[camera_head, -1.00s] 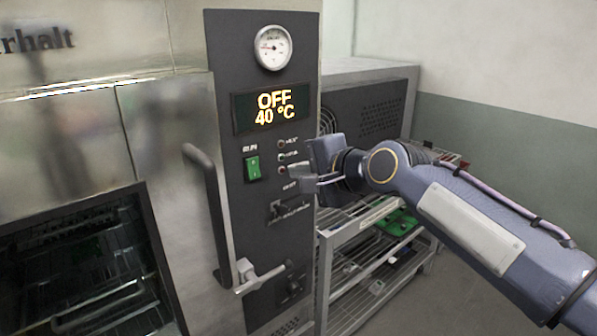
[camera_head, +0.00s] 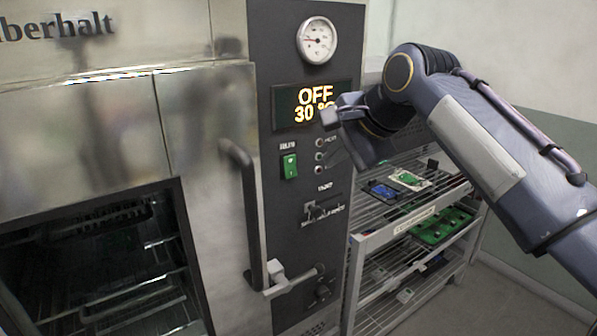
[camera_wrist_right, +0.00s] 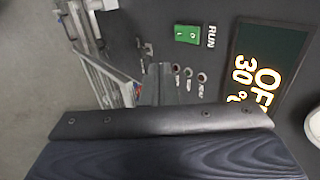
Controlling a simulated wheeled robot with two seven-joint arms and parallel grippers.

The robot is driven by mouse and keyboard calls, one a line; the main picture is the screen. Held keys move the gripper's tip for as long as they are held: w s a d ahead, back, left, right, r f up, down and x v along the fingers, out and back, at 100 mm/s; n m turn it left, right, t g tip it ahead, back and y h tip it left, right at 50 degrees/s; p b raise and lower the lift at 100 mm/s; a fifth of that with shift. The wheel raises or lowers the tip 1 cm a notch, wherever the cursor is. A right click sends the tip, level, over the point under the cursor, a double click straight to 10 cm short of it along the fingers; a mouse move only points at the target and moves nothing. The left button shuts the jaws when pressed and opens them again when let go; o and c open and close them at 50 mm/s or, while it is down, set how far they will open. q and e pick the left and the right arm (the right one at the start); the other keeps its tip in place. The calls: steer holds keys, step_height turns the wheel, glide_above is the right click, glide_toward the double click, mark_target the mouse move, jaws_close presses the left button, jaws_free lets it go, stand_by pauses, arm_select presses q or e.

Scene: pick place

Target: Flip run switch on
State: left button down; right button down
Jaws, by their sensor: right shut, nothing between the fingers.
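The green run switch (camera_head: 290,166) sits on the dark control panel (camera_head: 262,110), under a "RUN" label. In the right wrist view the green switch (camera_wrist_right: 199,35) is near the top, with the label beside it. The display (camera_head: 276,108) reads "OFF" and 30 °C; its last characters are partly covered by my gripper. My right gripper (camera_head: 330,117) is shut and empty. It appears in front of the display's lower right corner, above and right of the switch, apart from it. My left gripper is out of view.
A round gauge (camera_head: 317,37) is above the display. Small indicator lamps (camera_head: 319,156) are right of the switch and a lever (camera_head: 318,210) is below. The door handle (camera_head: 245,205) stands out at left. A wire rack (camera_head: 360,255) with circuit boards is at right.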

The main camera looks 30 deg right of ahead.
steer(key=p, duration=0.2)
glide_toward(292, 170)
steer(key=s+f+x, duration=0.1)
steer(key=x, duration=0.6)
steer(key=shift+f, duration=0.15)
steer(key=shift+w+f+t+b, duration=0.2)
steer(key=shift+f+t+b, duration=0.1)
steer(key=shift+b, duration=0.55)
steer(key=shift+r+p, duration=1.1)
